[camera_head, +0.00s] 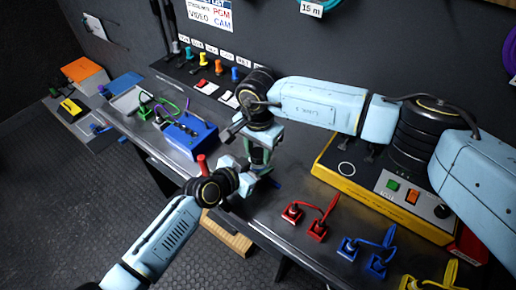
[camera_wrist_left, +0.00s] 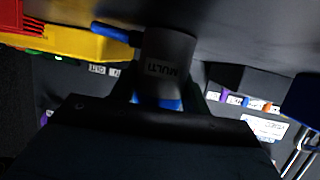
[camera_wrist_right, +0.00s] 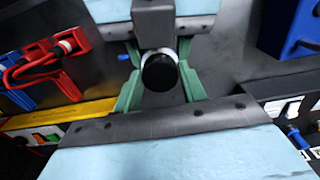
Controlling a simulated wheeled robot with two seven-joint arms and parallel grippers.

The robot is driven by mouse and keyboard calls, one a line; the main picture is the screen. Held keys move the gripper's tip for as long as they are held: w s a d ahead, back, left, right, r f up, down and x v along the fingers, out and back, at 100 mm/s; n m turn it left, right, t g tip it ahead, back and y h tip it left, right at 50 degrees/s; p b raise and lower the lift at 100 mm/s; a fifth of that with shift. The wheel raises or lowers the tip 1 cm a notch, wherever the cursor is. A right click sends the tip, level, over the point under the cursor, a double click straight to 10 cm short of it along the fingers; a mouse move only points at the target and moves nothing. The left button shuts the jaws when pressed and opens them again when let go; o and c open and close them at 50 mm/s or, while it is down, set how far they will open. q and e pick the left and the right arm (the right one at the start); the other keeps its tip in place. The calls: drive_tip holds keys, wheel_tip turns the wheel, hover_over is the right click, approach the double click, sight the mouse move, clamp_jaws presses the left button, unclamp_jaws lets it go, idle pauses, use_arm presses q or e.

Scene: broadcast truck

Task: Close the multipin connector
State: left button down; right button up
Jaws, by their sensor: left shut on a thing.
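The grey multipin connector (camera_wrist_left: 165,68), a cylinder marked MULTI with blue at its lower end, is between my left gripper's fingers (camera_wrist_left: 168,92), which are shut on it. A blue piece (camera_wrist_left: 112,32) sticks out beside it. In the right wrist view a round black end (camera_wrist_right: 159,72) with a pale rim lies between the green fingers of my right gripper (camera_wrist_right: 161,85); whether they touch it is unclear. In the head view the right gripper (camera_head: 259,155) is above and just right of the left gripper (camera_head: 240,178), over the bench. The arms hide most of the connector there.
A blue box (camera_head: 190,137) stands left of the grippers. A yellow-and-black console (camera_head: 335,182) stands to the right. Red connectors (camera_head: 318,230) and blue connectors (camera_head: 376,262) with cables lie on the bench front. Coloured plugs (camera_head: 203,64) line the back wall.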

drive_tip(key=shift+c, duration=1.2)
drive_tip(key=o, duration=1.1)
drive_tip(key=shift+o, duration=0.2)
drive_tip(key=shift+r, duration=0.15)
wheel_tip(320, 180, up, 12)
use_arm(q)
drive_tip(key=c, duration=0.6)
unclamp_jaws()
